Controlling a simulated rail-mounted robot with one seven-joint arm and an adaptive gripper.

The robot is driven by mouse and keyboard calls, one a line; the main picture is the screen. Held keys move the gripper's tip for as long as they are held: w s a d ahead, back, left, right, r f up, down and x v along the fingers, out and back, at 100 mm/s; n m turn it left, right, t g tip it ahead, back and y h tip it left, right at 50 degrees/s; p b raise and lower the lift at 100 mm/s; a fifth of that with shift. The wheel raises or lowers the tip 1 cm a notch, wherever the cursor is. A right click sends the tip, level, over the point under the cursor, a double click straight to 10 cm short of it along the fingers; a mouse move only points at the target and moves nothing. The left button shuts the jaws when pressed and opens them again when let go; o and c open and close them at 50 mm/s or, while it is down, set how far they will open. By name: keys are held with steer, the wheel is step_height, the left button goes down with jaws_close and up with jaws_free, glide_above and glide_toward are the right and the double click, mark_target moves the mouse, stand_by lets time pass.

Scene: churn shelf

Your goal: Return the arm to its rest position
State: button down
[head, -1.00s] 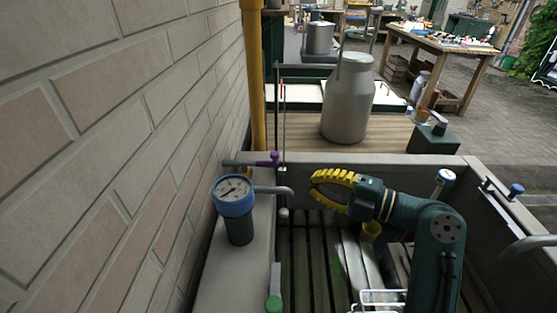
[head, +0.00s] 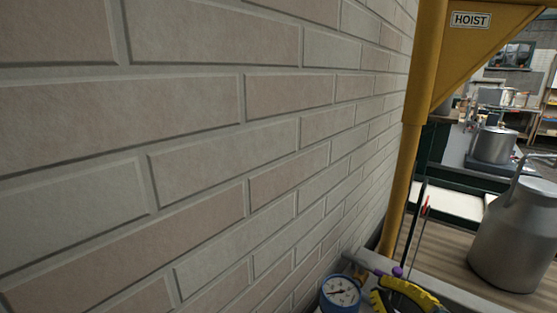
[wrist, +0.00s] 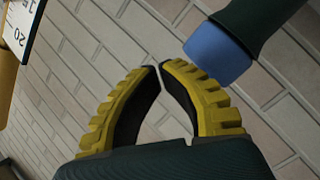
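My gripper (head: 408,293) shows at the bottom edge of the head view, its ribbed yellow fingers just right of the blue-rimmed gauge (head: 340,293). The rest of my arm is out of that view. In the wrist view my gripper (wrist: 160,66) has its two curved fingers meeting at the tips, with nothing between them. A blue-rimmed piece on a dark green body, seemingly the gauge (wrist: 217,54), is close to the right finger in that view. I cannot tell whether they touch.
A brick wall (head: 190,130) fills the left. A yellow hoist post (head: 412,120) stands beside it. A metal churn (head: 515,235) stands on wooden boards at right, a steel pot (head: 494,145) behind. A numbered white plate (wrist: 20,25) shows in the wrist view.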

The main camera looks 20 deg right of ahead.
steer(key=w+a+r+m+t+p, duration=0.1)
steer(key=w+a+r+m+p, duration=0.25)
steer(key=a+r, duration=0.65)
steer(key=s+a+r+m+t+p, duration=0.2)
steer(key=s+a+r+m, duration=0.2)
steer(key=a+r, duration=0.25)
steer(key=s+a+r+m+t+p, duration=0.2)
steer(key=s+a+r+m, duration=0.15)
steer(key=a+r, duration=0.3)
step_height(320, 180, up, 36)
steer(key=p, duration=3.6)
steer(key=shift+w+p, duration=0.3)
steer(key=shift+w, duration=0.15)
steer(key=shift+h, duration=0.4)
